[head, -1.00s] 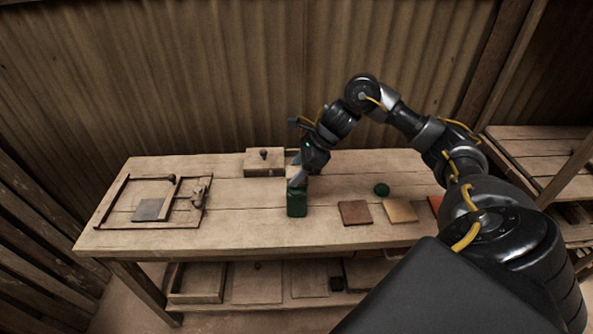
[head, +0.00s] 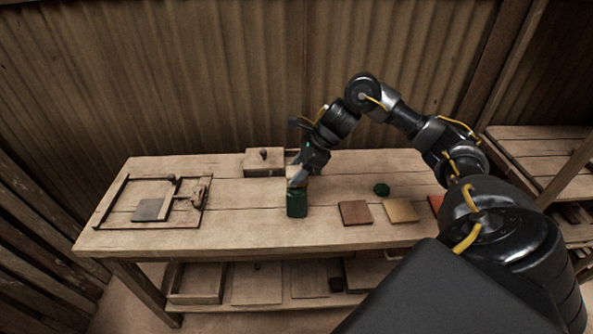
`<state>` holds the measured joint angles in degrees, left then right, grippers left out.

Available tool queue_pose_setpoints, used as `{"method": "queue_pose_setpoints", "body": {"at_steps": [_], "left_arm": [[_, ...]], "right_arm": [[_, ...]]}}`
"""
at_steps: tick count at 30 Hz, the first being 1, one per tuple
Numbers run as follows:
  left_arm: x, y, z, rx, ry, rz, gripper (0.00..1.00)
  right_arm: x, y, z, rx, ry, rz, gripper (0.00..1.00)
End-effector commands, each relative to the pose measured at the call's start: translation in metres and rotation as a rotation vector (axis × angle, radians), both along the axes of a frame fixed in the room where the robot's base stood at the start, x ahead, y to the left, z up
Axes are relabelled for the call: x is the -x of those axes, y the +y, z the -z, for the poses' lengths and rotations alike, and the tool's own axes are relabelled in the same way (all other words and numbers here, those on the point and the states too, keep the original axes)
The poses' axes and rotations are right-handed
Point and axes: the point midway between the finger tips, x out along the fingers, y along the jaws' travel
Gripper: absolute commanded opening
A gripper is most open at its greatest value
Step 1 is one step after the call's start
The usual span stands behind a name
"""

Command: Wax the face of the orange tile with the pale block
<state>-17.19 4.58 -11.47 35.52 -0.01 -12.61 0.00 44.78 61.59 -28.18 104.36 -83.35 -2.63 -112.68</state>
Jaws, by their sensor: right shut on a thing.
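The orange tile (head: 435,203) lies flat on the bench at the right, at the end of a row of tiles. My own right arm covers most of it. My right gripper (head: 298,179) is at the middle of the bench, pointing down just behind and above a dark green container (head: 297,204). It is shut on a small pale thing (head: 293,171), which looks like the pale block. The fingers and the green container hide most of it, and I cannot tell if it touches the bench. My left gripper is not in view.
A red-brown tile (head: 355,212) and a tan tile (head: 401,210) lie left of the orange one. A green round thing (head: 382,189) sits behind them. A wooden box with a knob (head: 264,162) stands at the back. A wooden press frame (head: 112,201) with a grey tile (head: 148,210) is at the left.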

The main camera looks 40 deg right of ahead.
Motion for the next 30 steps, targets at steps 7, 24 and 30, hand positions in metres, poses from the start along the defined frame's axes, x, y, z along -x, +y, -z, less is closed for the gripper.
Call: {"method": "queue_pose_setpoints", "body": {"at_steps": [7,24,30], "left_arm": [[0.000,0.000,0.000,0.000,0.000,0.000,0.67],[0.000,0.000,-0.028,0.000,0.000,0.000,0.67],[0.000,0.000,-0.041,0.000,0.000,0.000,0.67]], "right_arm": [[0.001,0.000,0.002,0.001,0.005,-0.001,0.29],[0.000,0.000,-0.036,0.000,0.001,-0.001,0.29],[0.000,0.000,-0.053,0.000,0.001,-0.001,0.29]]}}
